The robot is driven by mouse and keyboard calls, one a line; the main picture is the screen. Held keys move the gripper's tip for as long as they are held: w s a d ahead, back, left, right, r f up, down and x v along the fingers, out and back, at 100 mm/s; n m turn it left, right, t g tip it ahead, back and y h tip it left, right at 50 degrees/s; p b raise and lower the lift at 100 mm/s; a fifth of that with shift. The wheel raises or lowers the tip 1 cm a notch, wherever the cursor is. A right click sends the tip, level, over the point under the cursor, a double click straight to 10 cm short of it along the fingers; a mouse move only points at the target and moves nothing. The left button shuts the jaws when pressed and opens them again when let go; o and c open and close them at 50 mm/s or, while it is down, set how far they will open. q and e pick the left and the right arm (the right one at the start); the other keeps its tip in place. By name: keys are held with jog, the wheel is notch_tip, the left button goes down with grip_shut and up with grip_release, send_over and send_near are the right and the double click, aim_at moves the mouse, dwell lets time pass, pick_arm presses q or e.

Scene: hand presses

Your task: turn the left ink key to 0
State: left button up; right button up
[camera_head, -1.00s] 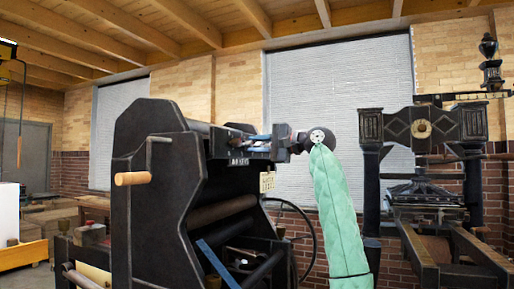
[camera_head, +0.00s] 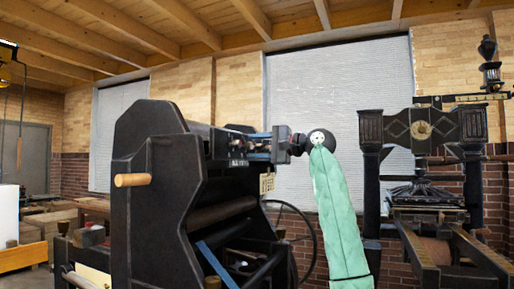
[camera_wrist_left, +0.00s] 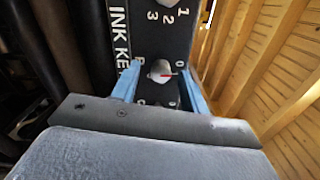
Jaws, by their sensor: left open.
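In the left wrist view a dark panel (camera_wrist_left: 157,30) is lettered INK KEY, with the digits 1, 2 and 3 near its top. My left gripper (camera_wrist_left: 160,82) is open, one blue finger on each side of the knob. I cannot tell whether the fingers touch it, or whether this is the left key. In the head view my left gripper (camera_head: 250,146) is at the upper right of the black press (camera_head: 156,150), where the knob is too small to make out. My right gripper is out of view.
The press has a wooden-handled crank (camera_head: 132,180) on its near side and a wheel (camera_head: 303,232) behind it. A second, ornate press (camera_head: 422,130) stands at the right. Dark rollers (camera_head: 222,212) lie below my gripper.

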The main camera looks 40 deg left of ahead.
pick_arm(q)
jog(key=v, duration=0.7)
jog(key=shift+d, duration=0.35)
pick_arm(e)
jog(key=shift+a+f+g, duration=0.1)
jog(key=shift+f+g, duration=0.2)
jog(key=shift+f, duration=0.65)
pick_arm(q)
jog(key=shift+w, duration=0.15)
